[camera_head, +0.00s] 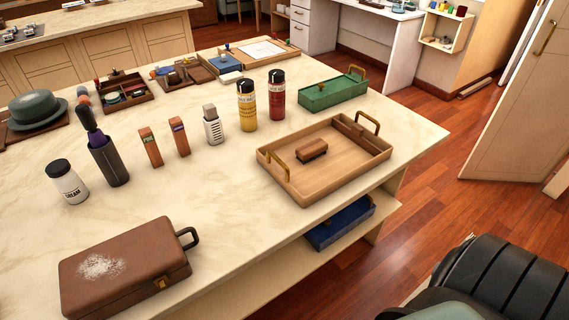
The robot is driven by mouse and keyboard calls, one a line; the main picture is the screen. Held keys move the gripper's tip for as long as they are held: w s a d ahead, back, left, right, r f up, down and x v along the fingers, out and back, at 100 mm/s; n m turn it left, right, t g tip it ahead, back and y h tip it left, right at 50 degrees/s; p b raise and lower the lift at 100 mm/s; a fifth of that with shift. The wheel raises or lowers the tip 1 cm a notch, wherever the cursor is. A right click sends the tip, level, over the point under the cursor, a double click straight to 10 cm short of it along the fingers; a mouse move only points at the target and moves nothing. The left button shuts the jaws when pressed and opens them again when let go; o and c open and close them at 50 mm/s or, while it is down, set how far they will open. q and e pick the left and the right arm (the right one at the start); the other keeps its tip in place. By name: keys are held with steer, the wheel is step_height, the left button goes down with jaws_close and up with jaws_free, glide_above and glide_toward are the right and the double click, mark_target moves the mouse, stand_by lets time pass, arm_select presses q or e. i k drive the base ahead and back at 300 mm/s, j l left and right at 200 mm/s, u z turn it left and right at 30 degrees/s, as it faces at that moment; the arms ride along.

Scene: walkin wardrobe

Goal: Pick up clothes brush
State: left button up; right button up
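A small brown wooden block-shaped brush (311,149), which looks like the clothes brush, lies in a light wooden tray (345,176) with brass handles. The tray stands on the cream marble island top near its right end. The dark edge along the brush's underside looks like bristles. Nothing is touching the brush except the tray floor. Neither of my grippers shows in this view.
A brown case (125,272) with white powder lies at the front left. A cream jar (67,182), a dark holder (108,160), yellow bottle (246,106) and red bottle (277,96) stand behind. A green box (333,91) sits behind the tray. A blue tray (340,222) is on the shelf below.

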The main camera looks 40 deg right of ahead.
mark_target(308, 152)
steer(key=j+z, duration=0.1)
steer(key=z, duration=1.25)
steer(key=l, duration=0.25)
steer(key=i+l+z, duration=0.1)
steer(key=l, duration=0.15)
